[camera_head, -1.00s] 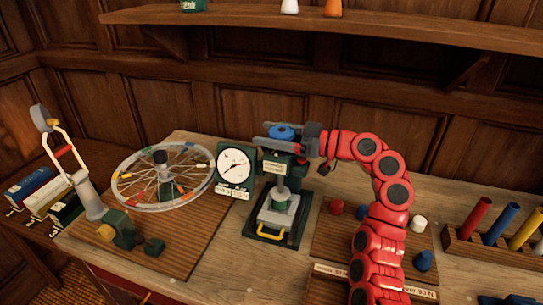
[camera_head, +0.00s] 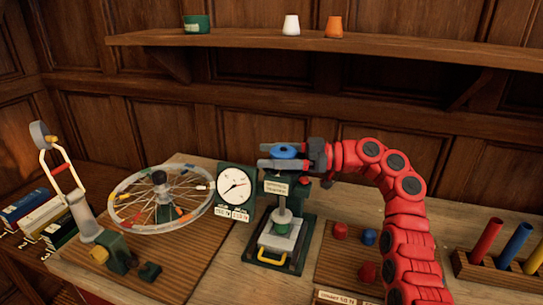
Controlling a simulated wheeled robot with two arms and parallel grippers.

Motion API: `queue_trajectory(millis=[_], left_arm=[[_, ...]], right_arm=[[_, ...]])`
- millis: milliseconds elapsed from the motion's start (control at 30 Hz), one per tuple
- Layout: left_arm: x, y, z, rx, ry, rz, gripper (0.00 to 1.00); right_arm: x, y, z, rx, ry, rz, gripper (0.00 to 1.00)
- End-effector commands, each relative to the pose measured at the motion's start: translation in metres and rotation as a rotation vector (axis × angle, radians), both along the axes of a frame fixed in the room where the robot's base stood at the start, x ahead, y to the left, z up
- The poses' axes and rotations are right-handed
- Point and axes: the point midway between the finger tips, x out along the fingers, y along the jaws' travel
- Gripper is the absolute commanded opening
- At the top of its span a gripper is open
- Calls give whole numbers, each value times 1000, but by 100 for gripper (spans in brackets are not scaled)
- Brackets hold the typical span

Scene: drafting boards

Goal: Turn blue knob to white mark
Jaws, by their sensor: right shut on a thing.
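The blue knob (camera_head: 285,151) sits on top of the dark green press (camera_head: 277,187) in the middle of the table. My right gripper (camera_head: 268,155) reaches in from the right, with its grey fingers on either side of the knob, shut on it. The fingers lie roughly level and hide part of the knob's rim. I cannot make out the white mark. A round white dial (camera_head: 234,186) with a needle stands just left of the press. My left gripper is not in view.
A spoked wheel (camera_head: 119,213) lies left of the dial, near a lamp-like stand (camera_head: 82,215). Red and blue pieces (camera_head: 341,231) lie on a board right of the press, beside my right arm. A rack (camera_head: 487,268) holds coloured tubes. A wall shelf (camera_head: 400,53) runs above.

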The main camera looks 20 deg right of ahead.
Motion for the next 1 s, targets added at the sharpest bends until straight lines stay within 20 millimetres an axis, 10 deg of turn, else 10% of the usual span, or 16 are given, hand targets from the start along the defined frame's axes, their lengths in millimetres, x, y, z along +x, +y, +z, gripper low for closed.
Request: queue_trajectory(millis=[133,167,267,667,1000], left_arm=[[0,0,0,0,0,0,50],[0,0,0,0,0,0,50],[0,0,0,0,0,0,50],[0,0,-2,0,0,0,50],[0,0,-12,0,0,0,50]], right_arm=[[0,0,2,2,-3,-1,22],[0,0,2,2,-3,-1,81],[0,0,2,2,-3,-1,99],[-4,-12,0,1,0,-1,100],[-29,-93,-1,0,1,-6,100]])
